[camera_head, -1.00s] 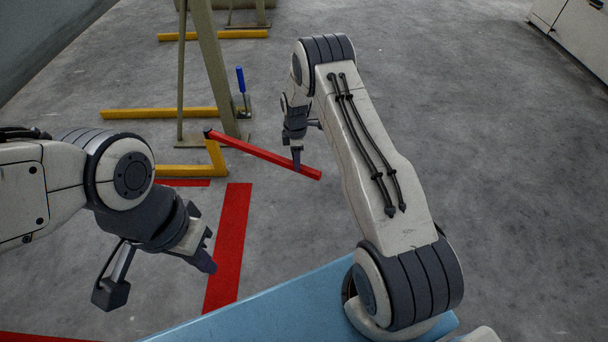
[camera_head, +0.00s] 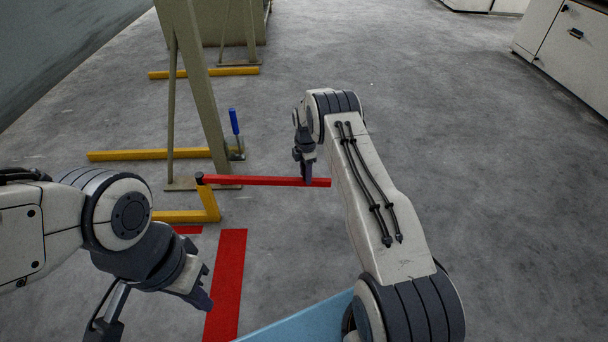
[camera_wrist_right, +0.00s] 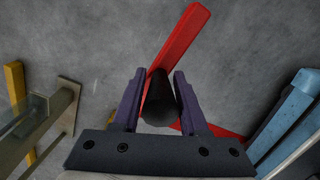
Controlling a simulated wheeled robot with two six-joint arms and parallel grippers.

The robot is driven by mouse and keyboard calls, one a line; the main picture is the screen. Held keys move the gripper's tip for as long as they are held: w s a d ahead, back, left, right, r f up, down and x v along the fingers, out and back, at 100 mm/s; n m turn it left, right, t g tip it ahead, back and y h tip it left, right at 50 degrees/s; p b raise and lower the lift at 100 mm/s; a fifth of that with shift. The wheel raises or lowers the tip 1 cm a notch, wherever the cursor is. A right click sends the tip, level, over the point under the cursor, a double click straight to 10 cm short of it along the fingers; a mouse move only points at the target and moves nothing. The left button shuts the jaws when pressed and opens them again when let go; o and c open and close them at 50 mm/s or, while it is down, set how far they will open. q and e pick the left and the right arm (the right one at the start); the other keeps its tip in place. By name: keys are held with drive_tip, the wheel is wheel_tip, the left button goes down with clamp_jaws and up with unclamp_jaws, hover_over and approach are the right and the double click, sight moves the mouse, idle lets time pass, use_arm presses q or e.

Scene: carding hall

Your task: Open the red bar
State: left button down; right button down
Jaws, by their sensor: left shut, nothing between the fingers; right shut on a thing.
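The red bar (camera_head: 262,181) runs nearly level in the head view, from a dark pivot on the yellow barrier at its left to a free end at the right. My right gripper (camera_head: 307,175) is at the bar near that free end. In the right wrist view, its fingers (camera_wrist_right: 160,95) are shut on a dark round handle (camera_wrist_right: 158,105), with the red bar (camera_wrist_right: 180,42) stretching away behind it. My left gripper (camera_head: 204,300) is shut and empty, low at the left, apart from the bar.
Yellow floor rails (camera_head: 150,154) and a slanted post (camera_head: 200,90) stand at the left. A blue-handled lever (camera_head: 234,122) is by the post's foot. A red stripe (camera_head: 228,280) marks the floor. Pale cabinets (camera_head: 570,40) stand at the far right. The middle and right floor is clear.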

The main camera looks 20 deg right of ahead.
drive_tip(key=shift+a, duration=0.25)
drive_tip(key=c, duration=0.6)
unclamp_jaws()
drive_tip(key=shift+d, duration=0.15)
drive_tip(key=shift+d, duration=0.1)
wheel_tip(320, 180, up, 10)
drive_tip(key=p, duration=0.4)
drive_tip(key=shift+f, duration=0.1)
drive_tip(key=shift+r+p, duration=0.3)
drive_tip(key=shift+p, duration=0.05)
